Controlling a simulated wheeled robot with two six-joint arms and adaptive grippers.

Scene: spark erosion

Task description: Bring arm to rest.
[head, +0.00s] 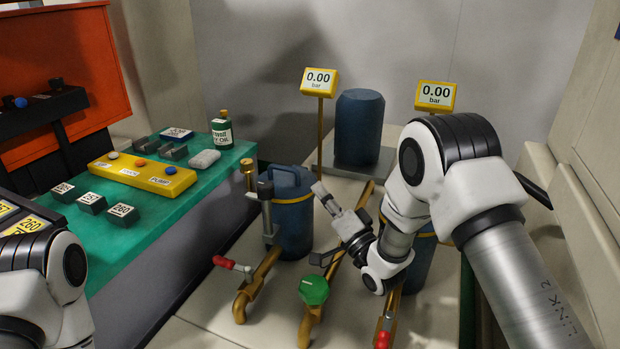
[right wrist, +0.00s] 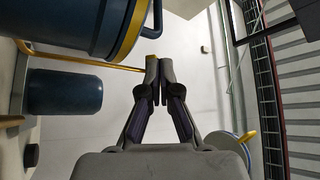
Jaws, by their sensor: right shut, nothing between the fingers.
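My right arm comes in from the right in the head view and bends down over the pipes. Its gripper (head: 321,193) points up and to the left, beside the blue canister with a yellow band (head: 291,215). In the right wrist view the fingers of the right gripper (right wrist: 153,62) are together at their tips, with nothing between them. A dark blue vessel with a yellow rim (right wrist: 100,25) is close to the fingertips in that view. Part of my left arm shows at the lower left of the head view; its gripper is out of the picture.
A green-topped bench (head: 150,222) at left holds a yellow button panel (head: 142,172), grey blocks and an oil bottle (head: 222,130). Two gauges (head: 319,82) (head: 436,96) read 0.00 bar. A blue cylinder (head: 359,128) stands behind. Brass pipes carry a green valve knob (head: 313,290) and red-handled levers (head: 224,262).

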